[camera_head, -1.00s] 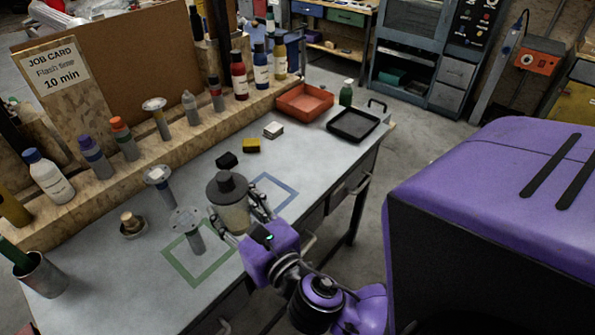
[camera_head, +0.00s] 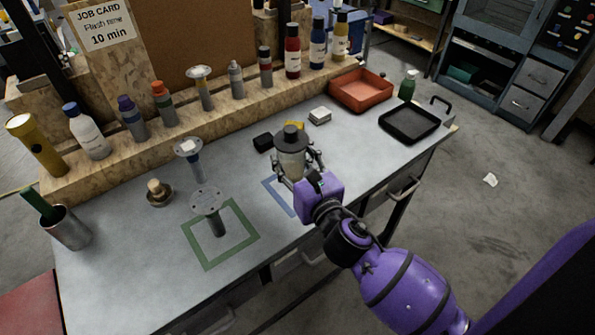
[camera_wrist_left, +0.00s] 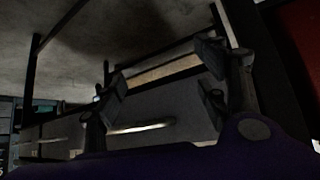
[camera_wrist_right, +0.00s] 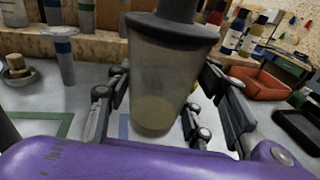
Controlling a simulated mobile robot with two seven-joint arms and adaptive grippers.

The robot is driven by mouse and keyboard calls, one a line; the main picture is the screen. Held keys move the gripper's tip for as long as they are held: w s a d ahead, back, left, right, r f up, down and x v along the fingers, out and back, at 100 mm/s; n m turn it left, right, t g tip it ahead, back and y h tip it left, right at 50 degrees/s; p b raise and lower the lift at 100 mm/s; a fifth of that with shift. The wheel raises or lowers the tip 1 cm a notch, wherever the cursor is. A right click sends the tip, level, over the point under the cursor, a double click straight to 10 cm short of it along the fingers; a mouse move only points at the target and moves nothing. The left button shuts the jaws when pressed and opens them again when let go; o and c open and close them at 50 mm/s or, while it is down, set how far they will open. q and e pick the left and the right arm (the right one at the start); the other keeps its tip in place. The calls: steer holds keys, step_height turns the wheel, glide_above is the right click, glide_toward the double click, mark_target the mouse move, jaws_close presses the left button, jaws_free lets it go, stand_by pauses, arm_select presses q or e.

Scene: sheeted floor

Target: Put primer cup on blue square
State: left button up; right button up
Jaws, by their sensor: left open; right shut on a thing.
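The primer cup (camera_head: 291,165), a translucent beige cup with a dark grey lid and knob, is upright in my right gripper (camera_head: 299,170). In the right wrist view the cup (camera_wrist_right: 160,85) stands between the fingers of my right gripper (camera_wrist_right: 165,108), which are shut on it. The blue square (camera_head: 278,197) is an outline on the bench; the cup and gripper hide much of it. The cup appears over its far part; I cannot tell whether it touches the bench. My left gripper (camera_wrist_left: 162,85) is open and empty in the left wrist view, away from the bench top.
A green square (camera_head: 247,238) with a disc-topped stand (camera_head: 208,202) lies left of the blue one. A red tray (camera_head: 360,92) and black tray (camera_head: 410,124) stand at right.

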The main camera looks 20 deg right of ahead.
steer(key=w+f, duration=0.1)
steer(key=d+f, duration=0.1)
steer(key=f, duration=0.1)
steer(key=w+f, duration=0.1)
steer(key=shift+w+d+f+b, duration=0.3)
steer(key=shift+d+b, duration=0.05)
steer(key=shift+b, duration=0.05)
steer(key=shift+c, duration=0.2)
steer(key=shift+w+d+f, duration=0.25)
steer(key=shift+w+f, duration=0.05)
steer(key=shift+f, duration=0.1)
steer(key=f, duration=0.1)
steer(key=f+b, duration=0.1)
steer(key=f, duration=0.1)
steer(key=shift+w+d+f, duration=0.1)
steer(key=shift+w+f, duration=0.1)
steer(key=shift+f, duration=0.05)
arm_select(q)
steer(key=shift+s+a+f, duration=0.1)
steer(key=shift+s+f, duration=0.1)
steer(key=shift+f, duration=0.25)
steer(key=shift+s+a+f, duration=0.1)
steer(key=shift+s+f, duration=0.05)
steer(key=shift+f, duration=0.3)
arm_select(e)
steer(key=shift+r, duration=0.1)
arm_select(q)
steer(key=shift+f, duration=0.1)
